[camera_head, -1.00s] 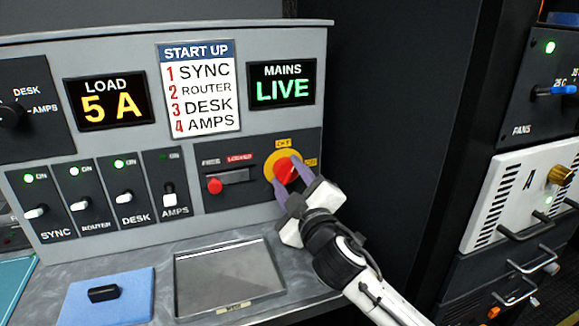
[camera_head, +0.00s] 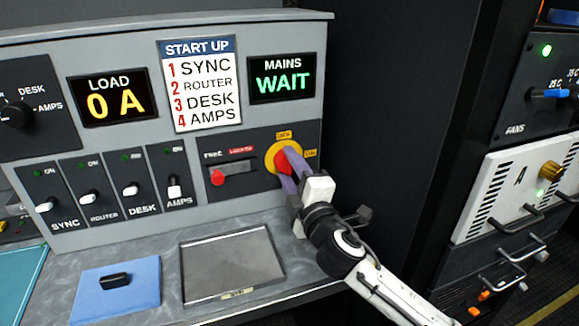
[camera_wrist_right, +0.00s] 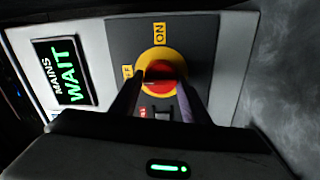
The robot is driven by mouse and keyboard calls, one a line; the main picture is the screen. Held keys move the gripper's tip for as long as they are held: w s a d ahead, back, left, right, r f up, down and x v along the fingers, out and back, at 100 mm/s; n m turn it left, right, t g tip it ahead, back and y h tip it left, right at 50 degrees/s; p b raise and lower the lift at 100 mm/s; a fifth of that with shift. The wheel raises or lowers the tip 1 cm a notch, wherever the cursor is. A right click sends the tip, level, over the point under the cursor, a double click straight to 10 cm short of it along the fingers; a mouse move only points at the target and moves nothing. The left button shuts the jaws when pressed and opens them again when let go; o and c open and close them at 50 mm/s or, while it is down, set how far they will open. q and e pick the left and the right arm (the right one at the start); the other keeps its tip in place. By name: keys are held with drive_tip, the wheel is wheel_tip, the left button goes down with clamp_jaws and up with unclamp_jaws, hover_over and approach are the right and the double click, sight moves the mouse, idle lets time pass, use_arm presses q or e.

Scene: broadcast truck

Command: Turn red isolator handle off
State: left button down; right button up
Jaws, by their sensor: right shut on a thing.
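The red isolator handle (camera_head: 284,163) sits on a round yellow plate (camera_head: 270,160) at the right of the grey console's lower panel. My right gripper (camera_head: 288,172) is shut on the handle, its purple-grey fingers on either side of it. In the right wrist view the red handle (camera_wrist_right: 162,76) shows between the fingertips, with ON and OFF labels around the yellow plate. The mains display (camera_head: 282,79) reads WAIT and the load display (camera_head: 108,100) reads 0 A. My left gripper is not in view.
A red slider knob (camera_head: 217,177) sits left of the handle. Several toggle switches (camera_head: 90,197) line the lower left, their lamps dark. An empty metal tray (camera_head: 232,263) and a blue mat (camera_head: 120,292) with a black piece lie on the counter. A rack (camera_head: 530,180) stands at right.

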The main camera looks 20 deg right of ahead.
drive_tip(key=shift+f, duration=0.2)
drive_tip(key=o, duration=1)
drive_tip(key=shift+r, duration=0.1)
drive_tip(key=s+b, duration=0.1)
drive_tip(key=s, duration=0.9)
drive_tip(key=shift+s+d+f, duration=0.15)
drive_tip(key=shift+f, duration=0.2)
